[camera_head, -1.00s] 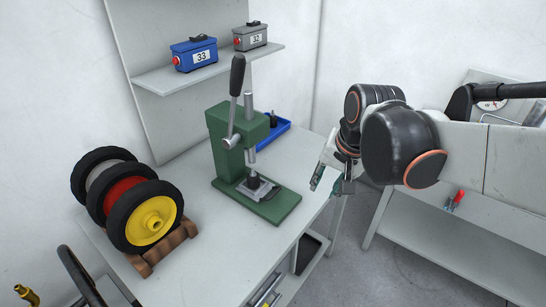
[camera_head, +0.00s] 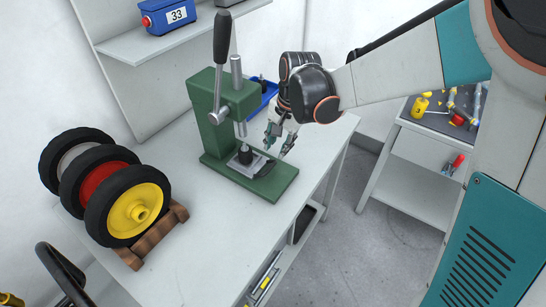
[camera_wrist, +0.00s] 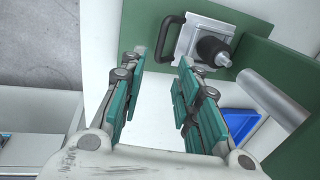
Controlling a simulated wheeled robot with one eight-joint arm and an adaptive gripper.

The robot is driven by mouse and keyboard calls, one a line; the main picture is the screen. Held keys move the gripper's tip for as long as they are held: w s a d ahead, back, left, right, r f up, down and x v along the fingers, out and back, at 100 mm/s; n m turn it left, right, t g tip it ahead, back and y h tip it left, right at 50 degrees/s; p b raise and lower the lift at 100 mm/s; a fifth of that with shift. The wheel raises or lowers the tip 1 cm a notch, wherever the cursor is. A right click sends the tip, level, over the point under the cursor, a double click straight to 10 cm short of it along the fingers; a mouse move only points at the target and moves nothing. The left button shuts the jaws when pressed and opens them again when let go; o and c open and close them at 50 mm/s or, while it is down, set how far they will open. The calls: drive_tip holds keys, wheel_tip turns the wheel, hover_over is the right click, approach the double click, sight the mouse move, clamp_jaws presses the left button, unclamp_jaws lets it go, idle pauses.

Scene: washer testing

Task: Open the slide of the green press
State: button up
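The green press (camera_head: 222,110) stands on the white table, with its long dark-handled lever (camera_head: 222,38) upright. On its green base, under the ram, sits the metal slide (camera_head: 246,164), carrying a dark cylindrical part (camera_head: 245,153). The slide has a black handle (camera_head: 265,168) on its near right side. In the wrist view the slide plate (camera_wrist: 192,38) and its black handle (camera_wrist: 166,38) lie just beyond the fingertips. My gripper (camera_head: 280,143) is open and empty, right of the press column and close to the handle. In the wrist view its teal fingers (camera_wrist: 158,95) are spread apart.
Wheels on a wooden stand (camera_head: 172,225) are at the left of the table. A blue tray (camera_head: 262,92) is behind the press. A shelf holds a blue box (camera_head: 168,14). Another table (camera_head: 405,180) stands at the right. The table front is clear.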

sight(273, 165)
drive_tip(key=f, duration=0.2)
drive_tip(key=f+b, duration=0.1)
drive_tip(key=f, duration=0.2)
drive_tip(key=w+a+f+b, duration=0.1)
drive_tip(key=f, duration=0.2)
drive_tip(key=shift+a, duration=0.1)
clamp_jaws()
drive_tip(key=shift+s, duration=0.15)
